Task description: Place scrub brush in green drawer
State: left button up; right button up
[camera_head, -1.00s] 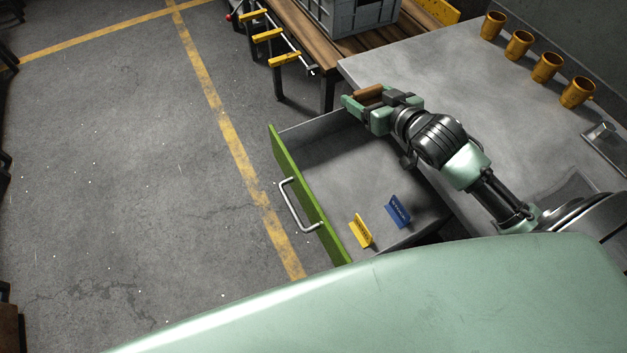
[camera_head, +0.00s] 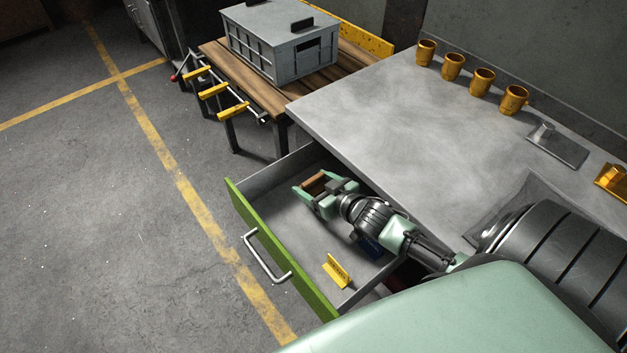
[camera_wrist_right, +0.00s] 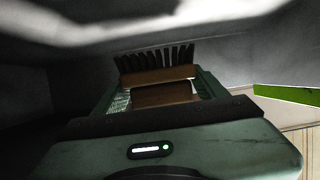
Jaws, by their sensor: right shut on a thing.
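The scrub brush (camera_head: 314,182) has a brown wooden body and dark bristles. It also shows in the right wrist view (camera_wrist_right: 155,75), with the bristles beyond the wood. My right gripper (camera_head: 308,192) is shut on the brush and holds it over or inside the open drawer. I cannot tell whether the brush touches the drawer floor. The green drawer (camera_head: 270,245) is pulled out, with a green front, a metal handle and a grey interior. Its green front edge shows at the right of the wrist view (camera_wrist_right: 290,94). My left gripper is not in view.
A grey crate (camera_head: 275,50) sits on a wooden bench. Floor to the left is clear.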

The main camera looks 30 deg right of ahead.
aim_at(314, 192)
jog(key=shift+f, duration=1.6)
jog(key=shift+f+b, duration=0.15)
jog(key=shift+b, duration=0.15)
jog(key=o, duration=1.5)
jog(key=shift+c, duration=0.2)
jog(key=shift+s+r, duration=0.15)
jog(key=shift+r, duration=0.05)
jog(key=v, duration=0.7)
jog(key=shift+s+r+p, duration=0.1)
jog(key=shift+p, duration=0.3)
